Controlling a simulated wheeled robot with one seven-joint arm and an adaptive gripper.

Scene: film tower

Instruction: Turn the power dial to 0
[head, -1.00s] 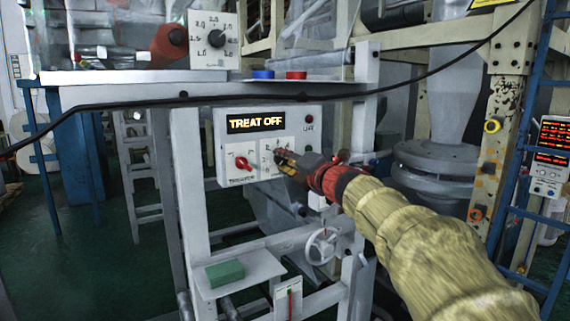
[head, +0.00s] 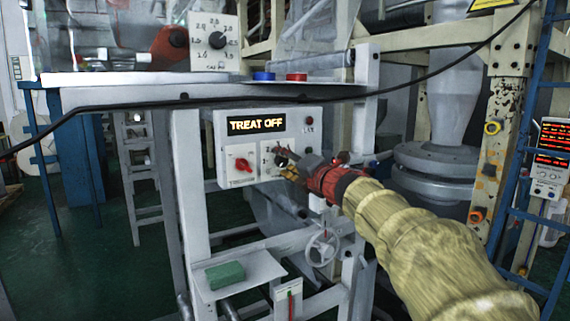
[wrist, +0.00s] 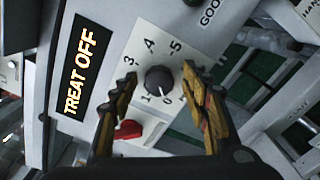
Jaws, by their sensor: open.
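The power dial is a round dark knob (wrist: 159,79) on a white plate with numbers around it, 3, 4 and 5 among them. Its pointer setting is too small to read surely. My gripper (wrist: 160,88) is open, with one finger on each side of the knob in the wrist view. Gaps show between the fingers and the knob, and nothing is gripped. In the head view, my gripper (head: 283,163) is at the front of the control panel (head: 219,150), partly covering the dial plate. The panel display (head: 256,125) reads TREAT OFF.
A red treater switch (head: 243,164) sits just left of the dial. A black cable (head: 300,99) crosses before the frame. A green block (head: 225,275) lies on a lower shelf.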

